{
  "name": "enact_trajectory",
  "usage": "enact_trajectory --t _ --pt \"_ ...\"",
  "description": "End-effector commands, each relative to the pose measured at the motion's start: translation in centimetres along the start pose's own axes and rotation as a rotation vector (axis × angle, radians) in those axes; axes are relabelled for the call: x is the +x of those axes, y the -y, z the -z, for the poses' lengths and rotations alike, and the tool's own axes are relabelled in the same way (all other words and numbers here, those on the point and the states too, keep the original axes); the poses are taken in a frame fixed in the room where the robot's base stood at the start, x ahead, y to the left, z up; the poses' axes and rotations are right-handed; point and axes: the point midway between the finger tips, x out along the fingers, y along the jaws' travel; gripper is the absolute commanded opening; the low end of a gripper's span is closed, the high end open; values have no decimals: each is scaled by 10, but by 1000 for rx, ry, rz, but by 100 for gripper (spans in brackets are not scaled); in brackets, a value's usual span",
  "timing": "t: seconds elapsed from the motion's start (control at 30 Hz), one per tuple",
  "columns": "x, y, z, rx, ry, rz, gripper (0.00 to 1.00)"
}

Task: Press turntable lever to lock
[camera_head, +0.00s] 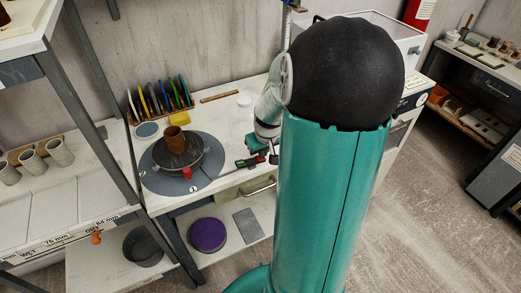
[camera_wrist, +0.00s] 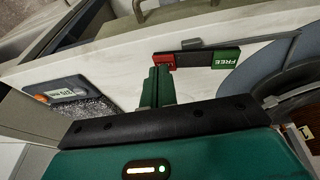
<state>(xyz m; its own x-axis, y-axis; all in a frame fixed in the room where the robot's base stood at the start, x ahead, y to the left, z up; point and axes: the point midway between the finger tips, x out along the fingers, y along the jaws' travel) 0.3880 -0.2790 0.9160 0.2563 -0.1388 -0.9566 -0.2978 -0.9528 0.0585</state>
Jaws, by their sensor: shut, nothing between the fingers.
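The turntable (camera_head: 213,178) is a grey round plate on the white bench, with a dark disc and a brown clay pot (camera_head: 175,138) on it. Beside it is a dark lever plate (camera_wrist: 196,60) with a green end marked FREE (camera_wrist: 226,59) and a red end (camera_wrist: 164,61); its green end also shows in the head view (camera_head: 241,163). A small grey piece (camera_wrist: 193,44) stands at its far edge. My gripper (camera_wrist: 158,72) is shut and empty, its fingertips at the red end; contact cannot be told. In the head view my arm partly hides the gripper.
Coloured discs stand in a rack (camera_head: 134,118) behind the turntable. A shelf post (camera_head: 85,105) rises at the left. A purple round cushion (camera_head: 208,234) lies on the lower shelf.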

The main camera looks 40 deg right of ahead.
Motion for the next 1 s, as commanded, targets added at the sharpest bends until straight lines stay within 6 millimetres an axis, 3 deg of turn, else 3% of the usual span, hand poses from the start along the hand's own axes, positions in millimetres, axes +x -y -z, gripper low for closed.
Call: enact_trajectory --t 0.4,0.77,1.0 --pt "-15 -1 4 1 0 -1 0" --pt "-16 -1 5 0 0 0 0" --pt "-30 0 17 -1 -3 -1 0"
